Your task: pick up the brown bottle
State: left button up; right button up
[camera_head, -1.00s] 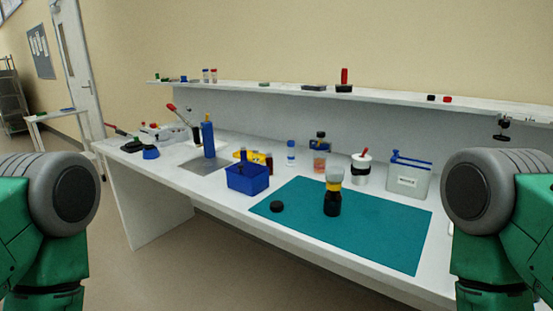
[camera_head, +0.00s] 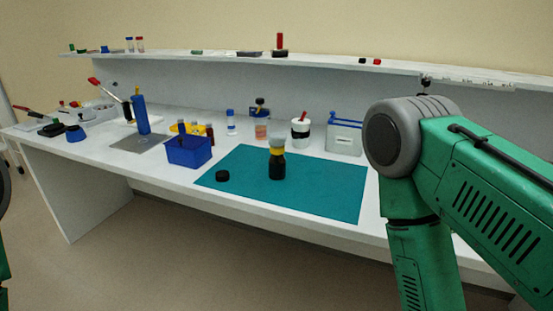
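A dark brown bottle (camera_head: 277,164) with a yellow band and a pale grey-white top stands upright on the teal mat (camera_head: 325,188). A small black round cap (camera_head: 222,176) lies on the mat to its left. My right arm shows at the right of the view as green and grey links, but its gripper is out of the picture. Only a sliver of my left arm shows at the left edge, and its gripper is not in view. Nothing touches the bottle.
A blue bin (camera_head: 188,153) holding small bottles stands left of the mat. Behind the mat are a white-and-black container (camera_head: 300,132) and a grey box with blue handle (camera_head: 344,138). A shelf (camera_head: 200,55) runs along the back. The mat around the bottle is mostly clear.

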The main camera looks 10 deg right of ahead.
aim_at(278, 164)
jog(key=i+j, duration=0.1)
jog(key=i+j+z, duration=0.2)
jog(key=z, duration=0.2)
jog(key=i+j+z, duration=0.15)
jog(key=z, duration=0.25)
jog(key=j, duration=0.1)
